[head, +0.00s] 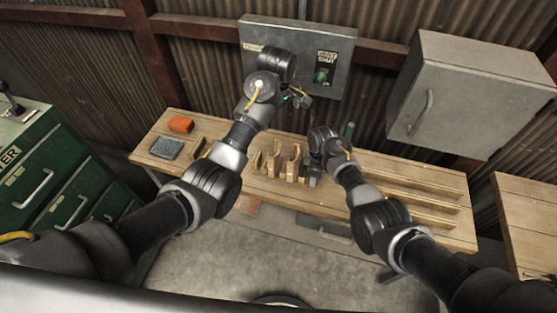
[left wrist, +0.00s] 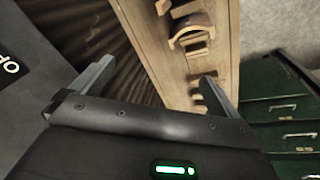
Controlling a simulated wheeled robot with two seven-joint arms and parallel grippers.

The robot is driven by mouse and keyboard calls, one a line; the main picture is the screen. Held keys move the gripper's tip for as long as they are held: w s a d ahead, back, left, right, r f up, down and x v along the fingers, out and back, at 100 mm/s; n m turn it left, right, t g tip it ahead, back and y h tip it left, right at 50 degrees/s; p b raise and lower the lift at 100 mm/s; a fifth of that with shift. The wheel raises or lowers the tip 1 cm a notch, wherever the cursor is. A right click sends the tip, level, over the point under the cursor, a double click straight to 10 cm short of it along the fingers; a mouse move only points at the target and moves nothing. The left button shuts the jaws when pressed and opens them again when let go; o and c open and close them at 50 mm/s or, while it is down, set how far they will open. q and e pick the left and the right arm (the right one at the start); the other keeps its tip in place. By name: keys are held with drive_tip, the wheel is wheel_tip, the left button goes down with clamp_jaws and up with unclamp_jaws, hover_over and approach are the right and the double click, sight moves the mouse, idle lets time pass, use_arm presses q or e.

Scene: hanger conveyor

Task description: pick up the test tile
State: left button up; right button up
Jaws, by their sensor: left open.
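I cannot tell for sure which piece is the test tile. A flat grey-blue piece (head: 166,147) lies on the left end of the wooden bench (head: 400,165). A reddish-brown flat piece (head: 246,205) shows low, by the bench's front edge. My left gripper (head: 299,97) is raised above the bench, in front of the wall box, apart from both pieces. In the left wrist view its fingers (left wrist: 156,84) are spread with nothing between them. My right gripper (head: 312,172) is low over the middle of the bench; its fingers are too small and dark to read.
An orange block (head: 180,124) lies on the bench's left end. Wooden holders (head: 275,158) stand mid-bench, near a green upright piece (head: 350,130). A grey control box (head: 340,55) and grey cabinet (head: 465,95) hang on the wall. Green drawers (head: 45,170) stand left.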

use_arm(q)
drive_tip(key=s+f+n, duration=0.1)
drive_tip(key=n, duration=0.1)
drive_tip(key=f+n+g, duration=0.1)
drive_tip(key=n, duration=0.1)
drive_tip(key=s+a+f+n+g, duration=0.1)
drive_tip(key=n, duration=0.2)
drive_tip(key=shift+s, duration=0.3)
use_arm(e)
drive_tip(key=shift+s, duration=0.1)
use_arm(q)
wheel_tip(320, 180, down, 12)
drive_tip(key=shift+s, duration=0.15)
drive_tip(key=c, duration=1.4)
wheel_tip(320, 180, up, 10)
